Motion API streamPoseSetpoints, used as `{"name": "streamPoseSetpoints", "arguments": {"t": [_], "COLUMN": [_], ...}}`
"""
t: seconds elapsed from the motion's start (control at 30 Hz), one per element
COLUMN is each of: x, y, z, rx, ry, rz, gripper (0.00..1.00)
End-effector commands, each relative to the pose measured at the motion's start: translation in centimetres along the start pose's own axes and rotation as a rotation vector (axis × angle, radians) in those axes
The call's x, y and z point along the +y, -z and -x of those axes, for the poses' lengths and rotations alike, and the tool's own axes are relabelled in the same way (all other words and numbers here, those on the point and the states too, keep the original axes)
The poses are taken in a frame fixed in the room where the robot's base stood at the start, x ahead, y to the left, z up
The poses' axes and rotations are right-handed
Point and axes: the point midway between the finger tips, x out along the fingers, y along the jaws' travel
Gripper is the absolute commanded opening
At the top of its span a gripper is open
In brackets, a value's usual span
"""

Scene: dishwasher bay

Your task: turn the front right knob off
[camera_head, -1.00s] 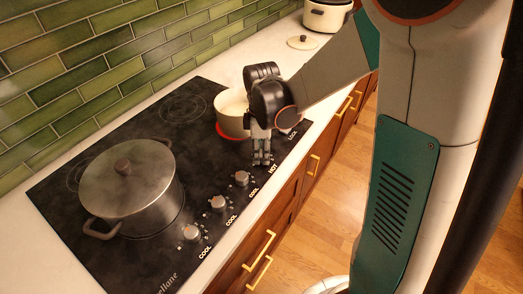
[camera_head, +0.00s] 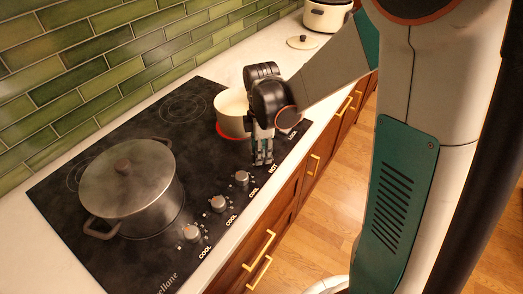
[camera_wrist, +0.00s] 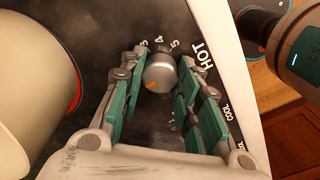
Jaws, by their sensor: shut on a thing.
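The knob (camera_wrist: 160,75) is a silver dial with an orange mark, beside a HOT label on the black cooktop (camera_wrist: 95,22). The mark points to the lower left in the wrist view. My gripper (camera_wrist: 159,80) has its fingers on either side of this knob and is shut on it. In the head view my gripper (camera_head: 262,152) points down at the far end of the knob row and hides this knob. A pale pot (camera_head: 231,115) stands on a red-glowing burner (camera_head: 236,136) just behind my gripper.
Several other knobs, including the nearest (camera_head: 191,232), line the front edge, with COOL labels. A large lidded pot (camera_head: 126,185) stands at left. A white cooker (camera_head: 326,15) and a loose lid (camera_head: 302,42) are on the far counter. The pale pot (camera_wrist: 35,85) is close beside my fingers.

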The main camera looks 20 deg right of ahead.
Motion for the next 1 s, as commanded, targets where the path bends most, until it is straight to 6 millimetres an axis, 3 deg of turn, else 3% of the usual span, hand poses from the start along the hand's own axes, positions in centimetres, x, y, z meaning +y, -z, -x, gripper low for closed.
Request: {"name": "streamPoseSetpoints", "arguments": {"t": [0.03, 0.07, 0.13, 0.57, 0.67, 1.0], "x": [0.0, 0.0, 0.0, 0.0, 0.0, 0.0], "y": [0.0, 0.0, 0.0, 0.0, 0.0, 0.0], "z": [0.0, 0.0, 0.0, 0.5, 1.6, 8.0], "rx": [0.000, 0.000, 0.000, 0.000, 0.000, 0.000], "ry": [0.000, 0.000, 0.000, 0.000, 0.000, 0.000], "rz": [0.001, 0.000, 0.000, -0.001, -0.001, 0.000], "gripper": [0.07, 0.37, 0.52, 0.52, 0.52, 0.52]}}
